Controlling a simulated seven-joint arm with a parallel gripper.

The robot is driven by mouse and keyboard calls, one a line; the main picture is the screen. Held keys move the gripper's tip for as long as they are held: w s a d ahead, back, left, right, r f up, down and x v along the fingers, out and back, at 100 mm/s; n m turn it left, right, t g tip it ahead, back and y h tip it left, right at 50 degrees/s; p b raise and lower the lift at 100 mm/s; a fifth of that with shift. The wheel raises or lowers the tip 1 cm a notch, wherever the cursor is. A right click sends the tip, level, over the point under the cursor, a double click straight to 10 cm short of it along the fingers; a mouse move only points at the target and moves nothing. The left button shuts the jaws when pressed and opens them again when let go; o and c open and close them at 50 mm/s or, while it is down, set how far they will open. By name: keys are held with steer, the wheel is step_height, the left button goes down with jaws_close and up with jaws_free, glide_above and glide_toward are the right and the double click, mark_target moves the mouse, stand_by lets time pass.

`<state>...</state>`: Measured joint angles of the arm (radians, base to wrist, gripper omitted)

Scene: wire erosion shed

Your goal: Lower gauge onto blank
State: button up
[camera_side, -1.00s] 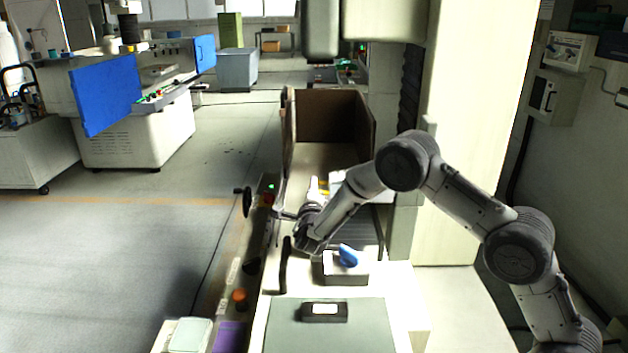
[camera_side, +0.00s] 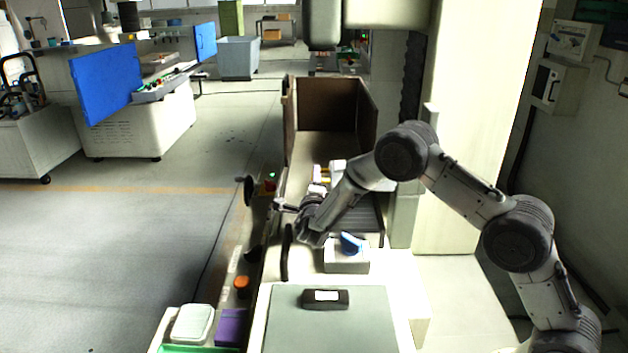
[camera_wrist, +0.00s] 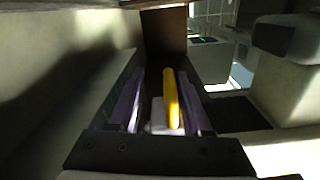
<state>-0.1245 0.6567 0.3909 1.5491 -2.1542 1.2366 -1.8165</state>
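My gripper (camera_wrist: 165,112) has two purple fingers, which stand apart in the wrist view. A yellow bar (camera_wrist: 171,95) lies between them, nearer the right finger, with a dark gap on its left. A pale block (camera_wrist: 157,115) is beside the bar's lower end. In the side view my gripper (camera_side: 317,180) is over the bed of the machine, and the yellow piece (camera_side: 326,180) shows beside its pinkish fingertips. A white block (camera_side: 338,168) is just right of it. I cannot tell for sure which piece is the gauge or the blank, or whether they touch.
A tall brown-walled enclosure (camera_side: 327,103) stands behind the work. Nearer are a pale block with a blue piece (camera_side: 351,243) on top and a dark labelled block (camera_side: 325,299) on a grey-green mat (camera_side: 297,335). A black handle (camera_side: 287,252) stands left. A pale column (camera_side: 455,130) rises right.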

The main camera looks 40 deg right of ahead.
steer(key=shift+r, duration=0.1)
steer(key=shift+s+a, duration=0.35)
steer(key=shift+a, duration=0.1)
steer(key=v, duration=1.2)
steer(key=shift+s+a, duration=0.2)
steer(key=shift+s, duration=0.1)
